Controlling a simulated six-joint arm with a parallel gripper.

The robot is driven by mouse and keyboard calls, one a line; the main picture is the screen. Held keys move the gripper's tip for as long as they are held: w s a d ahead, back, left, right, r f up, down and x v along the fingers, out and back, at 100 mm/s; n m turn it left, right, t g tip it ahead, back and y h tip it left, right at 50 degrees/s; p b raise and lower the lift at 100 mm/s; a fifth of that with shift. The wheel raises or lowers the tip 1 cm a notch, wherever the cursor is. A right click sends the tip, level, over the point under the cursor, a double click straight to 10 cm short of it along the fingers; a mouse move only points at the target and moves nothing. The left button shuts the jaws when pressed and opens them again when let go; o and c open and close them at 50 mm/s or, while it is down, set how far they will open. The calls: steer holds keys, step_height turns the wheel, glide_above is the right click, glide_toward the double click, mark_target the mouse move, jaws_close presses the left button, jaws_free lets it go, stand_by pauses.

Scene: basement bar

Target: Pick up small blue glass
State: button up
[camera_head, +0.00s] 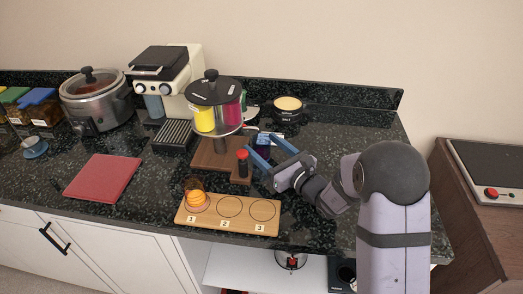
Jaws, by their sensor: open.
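A small dark blue item (263,139), which looks like the small blue glass, stands on the dark counter just beyond my fingertips. It is tiny here and partly hidden by the fingers. My gripper (263,147) reaches in from the right, low over the counter, with its two blue fingers spread apart and nothing visibly held. I cannot tell whether the fingers touch the item.
A numbered wooden board (228,228) lies in front. A black round tin (288,108) stands behind. Counter right of it is clear.

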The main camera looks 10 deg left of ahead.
mark_target(257, 140)
steer(key=shift+p+x, duration=0.95)
steer(key=shift+x, duration=1.65)
steer(key=shift+s+f, duration=0.1)
steer(key=shift+f, duration=0.05)
steer(key=c, duration=1.3)
steer(key=shift+r, duration=0.3)
